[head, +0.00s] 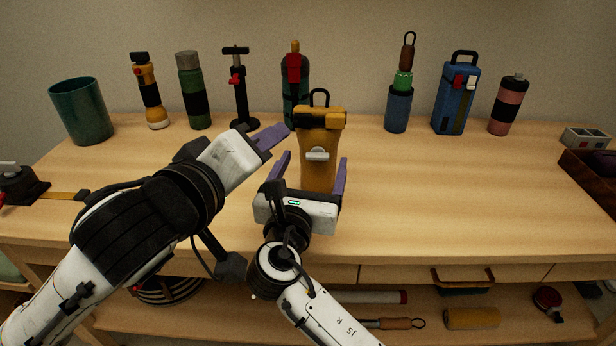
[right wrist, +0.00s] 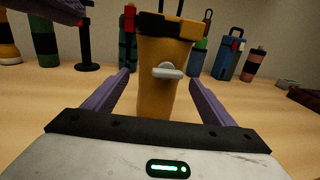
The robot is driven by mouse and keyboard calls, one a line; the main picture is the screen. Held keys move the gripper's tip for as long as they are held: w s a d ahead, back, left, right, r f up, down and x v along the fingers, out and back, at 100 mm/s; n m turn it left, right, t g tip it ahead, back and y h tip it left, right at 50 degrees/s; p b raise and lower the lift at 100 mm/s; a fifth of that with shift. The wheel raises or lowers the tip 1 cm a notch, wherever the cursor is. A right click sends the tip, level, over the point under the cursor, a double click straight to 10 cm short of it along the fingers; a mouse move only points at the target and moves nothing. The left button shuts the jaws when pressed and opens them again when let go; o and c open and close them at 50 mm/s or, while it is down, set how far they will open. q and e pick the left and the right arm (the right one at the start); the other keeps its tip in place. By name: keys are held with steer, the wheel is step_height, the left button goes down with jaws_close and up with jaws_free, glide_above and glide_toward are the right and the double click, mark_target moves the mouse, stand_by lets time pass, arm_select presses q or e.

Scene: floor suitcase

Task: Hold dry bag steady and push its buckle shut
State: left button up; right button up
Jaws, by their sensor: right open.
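The dry bag (head: 319,172) is an upright yellow-orange container on the table, with a black band and buckle (head: 320,119) and a dark loop at its top. A light grey tab sticks out of its front. My right gripper (head: 313,163) is open in front of the bag, with one purple finger toward each side. In the right wrist view the bag (right wrist: 160,95) stands between the finger lines, with gaps on both sides. My left gripper (head: 275,135) is left of the bag, its purple fingertips near the bag's upper left; its opening is unclear. It also shows in the right wrist view (right wrist: 55,9).
Behind stand a teal cup (head: 82,112), a flashlight (head: 149,92), a green bottle (head: 193,91), a black stand (head: 238,90), a dark green bottle (head: 294,93) and a blue case (head: 456,97). The table (head: 440,190) right of the bag is clear.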

steer(key=shift+w+d, duration=0.15)
steer(key=shift+w, duration=0.75)
steer(key=shift+w+d, duration=0.2)
steer(key=shift+w, duration=0.75)
steer(key=shift+w+d, duration=0.15)
steer(key=shift+w, duration=0.75)
steer(key=c, duration=1.2)
arm_select(q)
steer(key=shift+c, duration=0.7)
arm_select(e)
steer(key=shift+c, duration=1.1)
arm_select(q)
steer(key=shift+w+f, duration=0.1)
steer(key=c, duration=0.3)
steer(key=w+f, duration=0.1)
steer(key=a+f+g, duration=0.1)
steer(key=f, duration=0.1)
steer(key=w+a+f+g, duration=0.1)
steer(key=shift+w+a+f+m+h, duration=0.1)
steer(key=shift+w+f+m+h, duration=0.1)
steer(key=shift+w+m+h, duration=0.15)
jaws_close()
steer(key=a+r+n+h, duration=0.2)
steer(key=a+n+h, duration=0.1)
steer(key=a+h, duration=0.4)
steer(key=shift+a+g+h, duration=0.3)
steer(key=shift+a+h, duration=0.05)
steer(key=shift+a, duration=0.8)
